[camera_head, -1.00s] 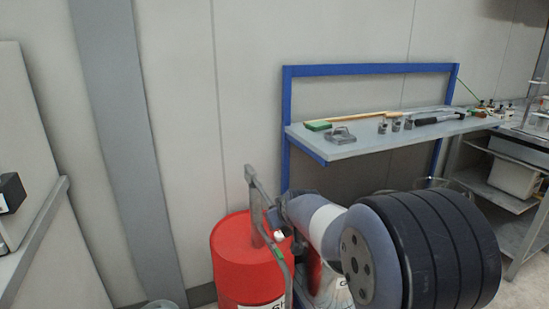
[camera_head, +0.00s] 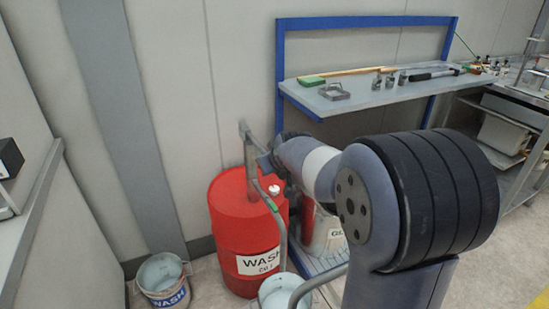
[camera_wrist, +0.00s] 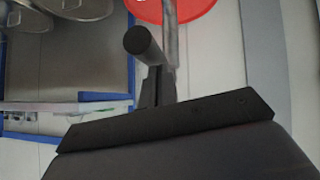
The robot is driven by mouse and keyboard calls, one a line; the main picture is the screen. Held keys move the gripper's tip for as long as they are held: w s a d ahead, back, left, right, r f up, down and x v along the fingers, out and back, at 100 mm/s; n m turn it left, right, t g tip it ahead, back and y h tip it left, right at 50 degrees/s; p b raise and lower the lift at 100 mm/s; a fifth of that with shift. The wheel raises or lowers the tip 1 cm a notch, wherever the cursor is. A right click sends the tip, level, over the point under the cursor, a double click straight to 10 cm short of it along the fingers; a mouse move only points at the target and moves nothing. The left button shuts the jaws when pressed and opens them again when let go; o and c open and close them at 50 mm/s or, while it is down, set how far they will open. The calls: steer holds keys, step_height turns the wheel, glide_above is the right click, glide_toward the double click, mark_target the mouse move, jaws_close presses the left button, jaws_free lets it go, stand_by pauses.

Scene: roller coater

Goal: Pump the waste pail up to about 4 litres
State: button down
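A red drum (camera_head: 232,205) labelled WASH stands by the wall, with its red top also in the wrist view (camera_wrist: 200,8). A grey pump (camera_head: 251,165) rises from it, and a curved pipe (camera_head: 279,222) runs down its front. One pail (camera_head: 277,287) stands below the pipe, partly cut off by the lower edge. Another pail (camera_head: 165,283), labelled WASH, stands left of the drum. No waste label is legible on either pail; fill levels are unclear. My gripper (camera_head: 266,163) is beside the pump's upper part. In the wrist view, a dark round-ended bar (camera_wrist: 142,42) lies before it; the grip is unclear.
A blue-framed shelf (camera_head: 345,102) with tools stands behind my arm. A second container (camera_head: 325,235) is partly hidden beside the drum on a blue-edged grate (camera_head: 318,268). Bare floor (camera_head: 215,285) shows between the left pail and the drum.

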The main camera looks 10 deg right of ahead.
steer(key=v, duration=1)
steer(key=shift+f, duration=0.15)
stand_by(1.4)
